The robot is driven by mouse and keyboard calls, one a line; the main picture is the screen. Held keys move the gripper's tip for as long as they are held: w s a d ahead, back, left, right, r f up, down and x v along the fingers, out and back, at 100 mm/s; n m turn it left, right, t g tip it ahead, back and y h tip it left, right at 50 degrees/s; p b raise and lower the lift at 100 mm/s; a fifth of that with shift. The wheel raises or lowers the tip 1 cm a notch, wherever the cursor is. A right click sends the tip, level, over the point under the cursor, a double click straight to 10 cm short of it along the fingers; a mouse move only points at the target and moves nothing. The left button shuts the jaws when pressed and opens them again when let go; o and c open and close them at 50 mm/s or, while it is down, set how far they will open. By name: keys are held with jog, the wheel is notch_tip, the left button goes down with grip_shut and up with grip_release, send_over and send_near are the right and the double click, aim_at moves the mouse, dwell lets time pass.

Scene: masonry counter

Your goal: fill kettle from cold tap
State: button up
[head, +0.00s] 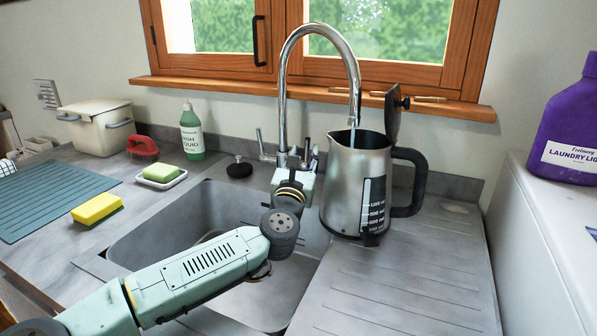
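The steel kettle (345,190) stands upright on the ribbed drainer, right of the sink, with its black handle to the right. Its lid (393,112) is open and tilted up. The tall chrome tap (284,95) arches over it, and a thin stream of water (352,136) runs from the spout into the kettle's mouth. The level on the dark gauge (374,203) is too small to read. My gripper (306,153) is at the tap's base, by the handle on its right side. My own gripper body hides part of that handle, and the finger gap is unclear.
The sink (150,235) lies under my arm. A black plug (239,168), soap dish (161,178), green bottle (192,132), red brush (142,146) and yellow sponge (97,209) stand left. A purple laundry bottle (570,125) is at the right. The front drainer is clear.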

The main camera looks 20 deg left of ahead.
jog(key=v, duration=0.8)
jog(key=shift+c, duration=0.6)
